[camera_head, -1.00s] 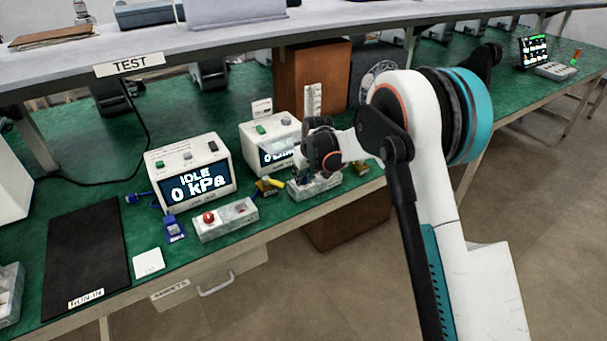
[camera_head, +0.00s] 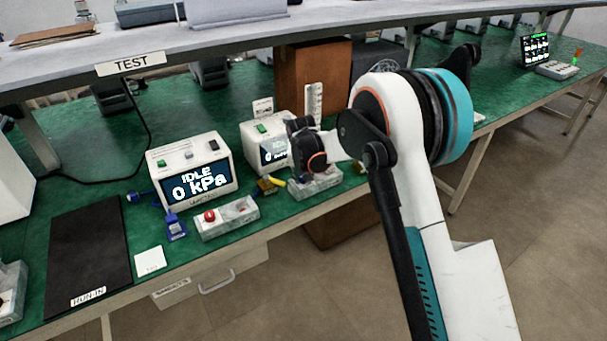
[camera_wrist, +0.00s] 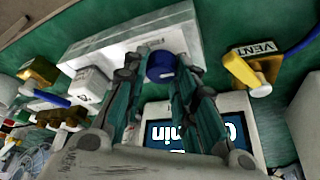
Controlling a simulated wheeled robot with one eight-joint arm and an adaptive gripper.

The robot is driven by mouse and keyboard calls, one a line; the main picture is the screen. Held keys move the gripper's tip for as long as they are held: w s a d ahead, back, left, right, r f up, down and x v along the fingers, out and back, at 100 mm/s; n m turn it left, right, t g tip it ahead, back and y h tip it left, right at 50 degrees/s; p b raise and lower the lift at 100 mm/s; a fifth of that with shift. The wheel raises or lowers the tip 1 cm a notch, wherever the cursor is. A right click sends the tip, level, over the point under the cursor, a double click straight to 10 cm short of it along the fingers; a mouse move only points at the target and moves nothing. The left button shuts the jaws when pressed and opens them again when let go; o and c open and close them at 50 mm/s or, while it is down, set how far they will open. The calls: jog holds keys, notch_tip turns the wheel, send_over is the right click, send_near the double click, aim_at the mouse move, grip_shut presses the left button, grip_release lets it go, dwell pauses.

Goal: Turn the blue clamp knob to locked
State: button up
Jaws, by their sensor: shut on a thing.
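The blue clamp knob (camera_wrist: 160,67) shows in the wrist view as a round blue cap between my two fingers. It is by a pale block fixture (camera_wrist: 105,42). My gripper (camera_wrist: 158,80) is shut on the knob, with a dark finger on each side. In the head view my gripper (camera_head: 306,150) is in front of the right test box (camera_head: 255,142), above the right pale fixture (camera_head: 318,183). It hides the knob there. I cannot read the knob's marked position.
The left test box (camera_head: 190,170) reads IDLE 0 kPa. A pale fixture with a red knob (camera_head: 228,216) stands before it. A yellow VENT handle (camera_wrist: 247,75) is right of my fingers in the wrist view. A black mat (camera_head: 88,250) lies at the left.

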jog(key=o, duration=1.1)
jog(key=shift+c, duration=0.2)
jog(key=v, duration=1.2)
